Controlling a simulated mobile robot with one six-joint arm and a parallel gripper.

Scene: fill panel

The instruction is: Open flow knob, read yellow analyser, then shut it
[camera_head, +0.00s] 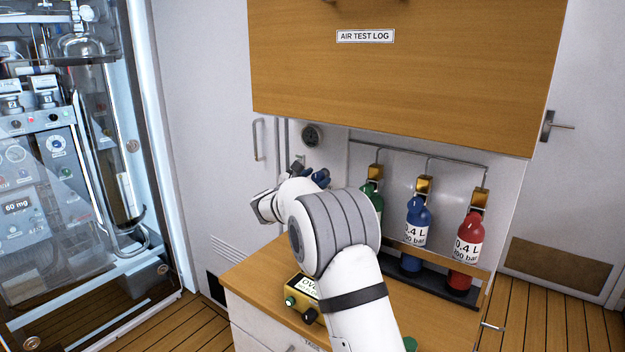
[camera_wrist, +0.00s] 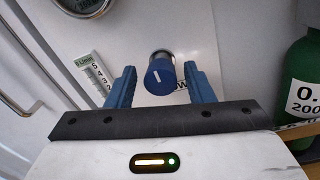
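In the wrist view a round blue flow knob (camera_wrist: 160,77) with a white line mark sits on a metal stem on the white panel. My gripper (camera_wrist: 161,86) has its two blue fingers on either side of the knob, with a visible gap on each side. It is open. In the head view my gripper (camera_head: 319,178) is at the panel above the counter, and the knob itself is hard to make out there. The yellow analyser (camera_head: 296,290) lies on the wooden counter. Its display reads "OV", with the rest hidden by my arm.
A numbered flow scale (camera_wrist: 93,72) stands left of the knob. A round gauge (camera_head: 312,136) is above. Green (camera_head: 373,195), blue (camera_head: 415,232) and red (camera_head: 467,245) bottles stand in a rack at right. A wooden cabinet (camera_head: 400,80) overhangs the counter.

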